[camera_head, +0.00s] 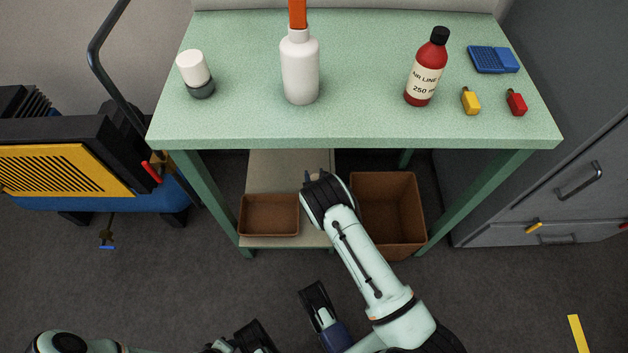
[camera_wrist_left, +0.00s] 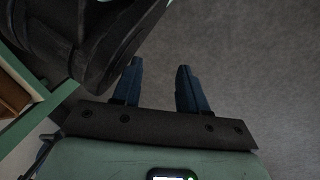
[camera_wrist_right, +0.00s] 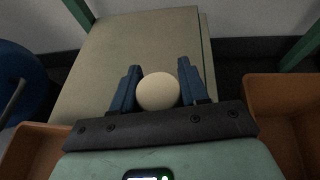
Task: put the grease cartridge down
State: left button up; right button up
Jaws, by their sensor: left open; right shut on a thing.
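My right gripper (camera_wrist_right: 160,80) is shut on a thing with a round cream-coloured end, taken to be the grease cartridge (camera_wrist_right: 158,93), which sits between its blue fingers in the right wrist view. In the head view my right gripper (camera_head: 315,178) reaches under the table's front edge, over the pale lower shelf (camera_head: 262,172), and its wrist hides the cartridge. I cannot tell whether the cartridge touches the shelf, which lies ahead in the right wrist view (camera_wrist_right: 140,45). My left gripper (camera_wrist_left: 160,70) is open and empty over the grey floor.
Brown bins stand left (camera_head: 268,232) and right (camera_head: 400,215) of my right gripper. The green table (camera_head: 360,125) above holds a white bottle (camera_head: 300,72), a red bottle (camera_head: 424,75), a white-capped jar (camera_head: 195,70) and small parts. A grey cabinet (camera_head: 540,170) is at right.

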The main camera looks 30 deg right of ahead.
notch_tip(320, 180, down, 2)
jog(key=shift+f+b, duration=0.1)
jog(key=shift+b, duration=0.2)
pick_arm(q)
jog(key=shift+s+a+f+g, duration=0.15)
jog(key=shift+s+f+g, duration=0.25)
jog(key=shift+s+f, duration=0.5)
pick_arm(e)
jog(key=shift+f, duration=0.1)
pick_arm(q)
jog(key=shift+s, duration=0.2)
pick_arm(e)
jog(key=shift+f, duration=0.15)
jog(key=o, duration=1.2)
pick_arm(q)
jog(key=shift+s, duration=0.1)
